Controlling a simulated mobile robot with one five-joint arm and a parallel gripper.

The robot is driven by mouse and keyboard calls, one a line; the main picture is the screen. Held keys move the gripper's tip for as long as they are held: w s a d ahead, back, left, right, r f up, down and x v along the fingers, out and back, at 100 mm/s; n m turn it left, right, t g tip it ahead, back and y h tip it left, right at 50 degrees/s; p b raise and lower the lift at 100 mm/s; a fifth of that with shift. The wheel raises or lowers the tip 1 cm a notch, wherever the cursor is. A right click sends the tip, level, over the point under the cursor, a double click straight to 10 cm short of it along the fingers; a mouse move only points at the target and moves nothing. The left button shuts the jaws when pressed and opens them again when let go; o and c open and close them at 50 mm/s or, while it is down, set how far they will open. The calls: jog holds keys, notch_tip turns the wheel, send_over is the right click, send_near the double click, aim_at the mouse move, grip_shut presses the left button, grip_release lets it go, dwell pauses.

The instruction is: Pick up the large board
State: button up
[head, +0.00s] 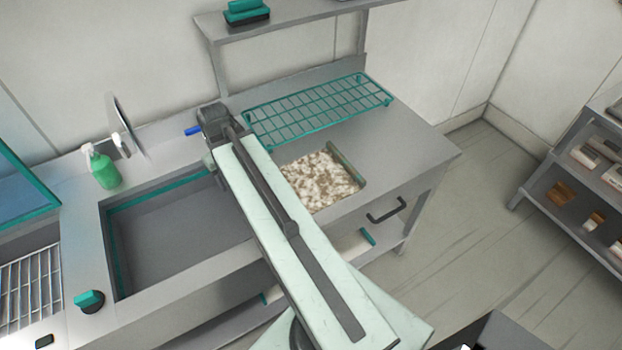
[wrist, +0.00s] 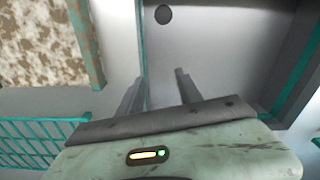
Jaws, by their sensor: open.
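A thin grey upright panel (head: 118,125) stands near the wall at the back left of the counter in the head view, seen nearly edge-on. Pale flat pieces with teal ends (head: 352,243) lie on the low shelf under the counter, partly hidden by my arm. My gripper (wrist: 160,76) is open and empty in the wrist view, its two grey fingers apart over the sink area.
The left sink (head: 130,278) is empty. A green spray bottle (head: 103,168) stands at the back left. Clear floor (head: 470,215) lies right of the counter.

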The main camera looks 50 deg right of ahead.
jog(key=shift+m, duration=0.7)
jog(key=s+d, duration=0.2)
jog(key=d, duration=0.3)
jog(key=s+d+r, duration=0.1)
jog(key=d, duration=0.4)
jog(key=s+d+p, duration=0.1)
jog(key=s+d, duration=0.1)
jog(key=d, duration=0.4)
jog(key=shift+s+r, duration=0.3)
jog(key=s+d, duration=0.8)
jog(key=d, duration=0.3)
jog(key=r+m+t+p, duration=0.1)
send_over(345, 160)
jog(key=s, duration=0.1)
jog(key=shift+s+a+r+h, duration=0.1)
jog(key=shift+s+a+h, duration=0.05)
jog(key=shift+a+h, duration=0.2)
jog(key=f+b, duration=0.1)
jog(key=f, duration=0.1)
jog(key=b, duration=0.1)
jog(key=shift+w+f+b, duration=0.25)
jog(key=shift+f+b, duration=0.05)
jog(key=shift+f, duration=0.1)
jog(key=f+b, duration=0.5)
jog(key=shift+w+d+f, duration=0.15)
jog(key=shift+w+d, duration=0.15)
jog(key=shift+r, duration=0.2)
grip_shut()
